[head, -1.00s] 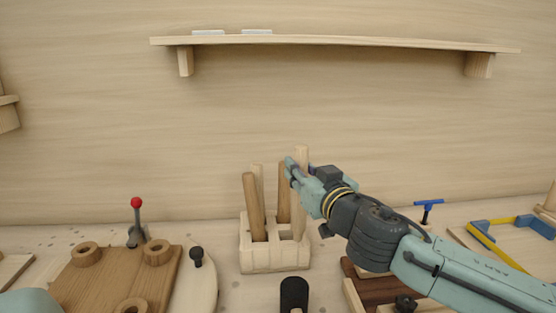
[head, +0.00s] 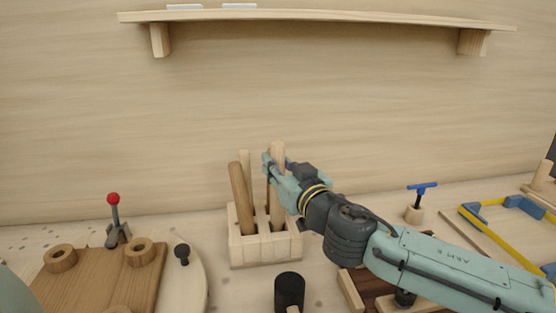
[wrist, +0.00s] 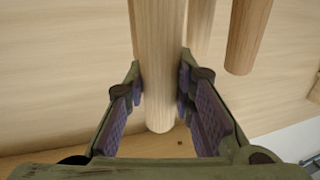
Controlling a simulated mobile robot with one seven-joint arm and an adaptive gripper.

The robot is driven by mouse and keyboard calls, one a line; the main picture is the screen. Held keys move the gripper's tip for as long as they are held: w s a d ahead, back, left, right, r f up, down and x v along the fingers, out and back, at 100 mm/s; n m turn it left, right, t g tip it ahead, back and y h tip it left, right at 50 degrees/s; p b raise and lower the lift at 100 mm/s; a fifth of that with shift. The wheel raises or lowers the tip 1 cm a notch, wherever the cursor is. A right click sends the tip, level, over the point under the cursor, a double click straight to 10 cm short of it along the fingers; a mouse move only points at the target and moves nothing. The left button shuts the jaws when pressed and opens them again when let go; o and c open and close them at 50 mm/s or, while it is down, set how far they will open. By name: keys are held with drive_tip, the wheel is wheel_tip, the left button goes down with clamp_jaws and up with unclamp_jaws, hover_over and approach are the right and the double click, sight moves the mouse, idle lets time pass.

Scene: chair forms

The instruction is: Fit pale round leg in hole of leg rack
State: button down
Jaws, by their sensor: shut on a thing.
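The pale round leg (head: 278,152) stands about upright, with my gripper (head: 275,172) shut on its upper part. In the wrist view the pale leg (wrist: 158,60) lies between both fingers, one end showing. The leg rack (head: 264,249), a pale wooden block with square openings, stands below. The held leg's lower part is at the rack's right side; I cannot tell whether its end is inside a hole. A brown leg (head: 241,195) leans in the rack's left side. Another pale leg (head: 245,160) is behind it. One more brown leg is mostly hidden behind my gripper.
A brown board with rings (head: 100,280) and a red-knobbed clamp (head: 115,215) are at left. A black cylinder (head: 290,291) stands in front of the rack. A blue-handled tool (head: 420,195) and a yellow-blue frame (head: 490,228) are at right. A shelf (head: 320,18) hangs above.

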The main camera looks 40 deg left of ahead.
drive_tip(key=shift+f+b, duration=0.95)
drive_tip(key=shift+f, duration=0.9)
drive_tip(key=shift+d, duration=0.1)
drive_tip(key=shift+f, duration=0.35)
drive_tip(key=c, duration=1.3)
unclamp_jaws()
drive_tip(key=v, duration=0.7)
drive_tip(key=shift+s+d, duration=0.15)
drive_tip(key=shift+d, duration=0.1)
drive_tip(key=shift+d, duration=0.1)
